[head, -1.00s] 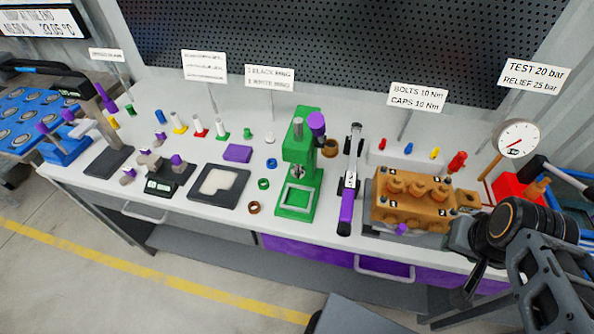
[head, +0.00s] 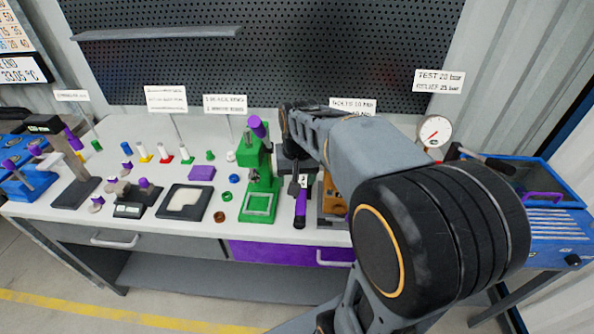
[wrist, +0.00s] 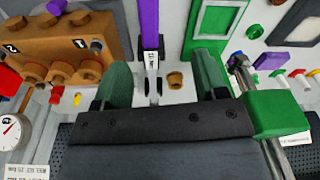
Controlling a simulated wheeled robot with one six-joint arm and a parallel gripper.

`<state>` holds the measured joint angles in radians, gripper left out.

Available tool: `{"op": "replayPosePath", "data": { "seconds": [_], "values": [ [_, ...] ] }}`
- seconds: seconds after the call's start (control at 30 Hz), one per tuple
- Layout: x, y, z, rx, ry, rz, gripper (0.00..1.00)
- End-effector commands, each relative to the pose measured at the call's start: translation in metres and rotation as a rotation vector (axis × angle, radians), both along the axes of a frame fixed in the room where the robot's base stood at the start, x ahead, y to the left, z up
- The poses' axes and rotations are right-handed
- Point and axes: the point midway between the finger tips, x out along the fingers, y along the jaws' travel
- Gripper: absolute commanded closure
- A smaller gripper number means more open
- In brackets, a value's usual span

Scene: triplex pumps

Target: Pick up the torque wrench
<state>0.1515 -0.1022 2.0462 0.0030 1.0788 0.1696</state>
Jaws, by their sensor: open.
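The torque wrench lies on the white bench, with its purple handle (head: 300,204) toward the front edge in the head view. My arm hides its far part there. In the wrist view the wrench (wrist: 150,28) shows its purple handle and a silver shaft running down between my fingers. How far the fingers are above the wrench, I cannot tell.
The green press (head: 259,178) stands just left of the wrench. The orange-brown pump block (wrist: 60,45) sits close on its other side. A brass ring (wrist: 174,80) lies near the shaft. A pressure gauge (head: 434,131) stands at the back right.

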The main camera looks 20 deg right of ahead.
Motion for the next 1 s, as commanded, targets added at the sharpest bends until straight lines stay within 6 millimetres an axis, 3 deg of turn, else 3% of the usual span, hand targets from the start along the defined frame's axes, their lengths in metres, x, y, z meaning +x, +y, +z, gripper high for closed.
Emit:
{"op": "replayPosePath", "data": {
  "seconds": [0.1,0.3,0.7,1.0],
  "values": [
    [0.03,-0.02,-0.005,0.013,0.057,-0.089,0.34],
    [0.055,-0.04,-0.017,0.024,0.109,-0.175,0.34],
    [0.059,-0.044,-0.082,0.027,0.121,-0.193,0.34],
    [0.059,-0.044,-0.103,0.027,0.118,-0.193,0.34]
  ]
}}
